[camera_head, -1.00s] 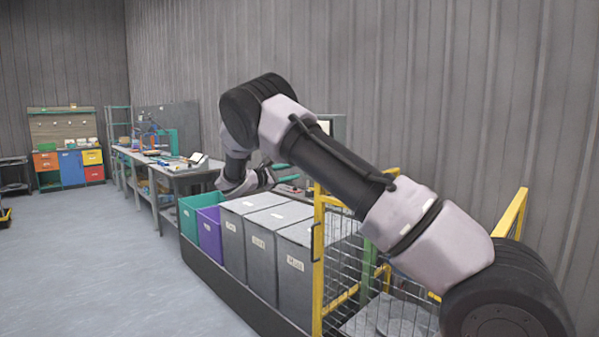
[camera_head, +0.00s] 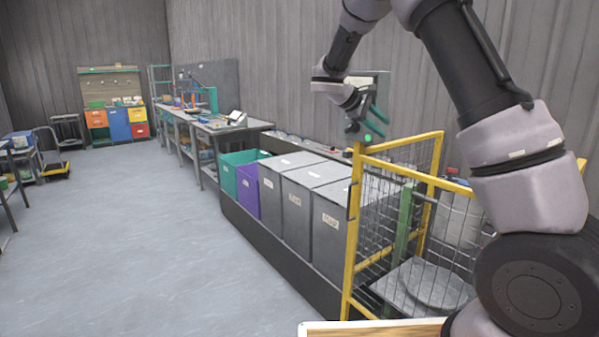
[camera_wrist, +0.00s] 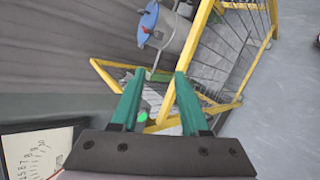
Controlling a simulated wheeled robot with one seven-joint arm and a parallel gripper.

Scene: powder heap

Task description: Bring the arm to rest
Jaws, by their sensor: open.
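My gripper (camera_head: 372,122) is raised in the air near the wall, above the far-left top corner of a yellow mesh cage (camera_head: 352,245). In the wrist view, its two green fingers (camera_wrist: 157,76) stand apart with nothing between them. The yellow frame of the cage (camera_wrist: 196,38) shows beyond the fingertips. My arm is bent and comes in from the right side of the head view. A small bright green dot shows by the gripper in both views.
A row of grey bins (camera_head: 285,195), a purple bin (camera_head: 272,193) and a teal bin (camera_head: 229,178) stand left of the cage. A dial scale (camera_wrist: 38,152) and a blue-lidded grey container (camera_wrist: 170,33) show in the wrist view.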

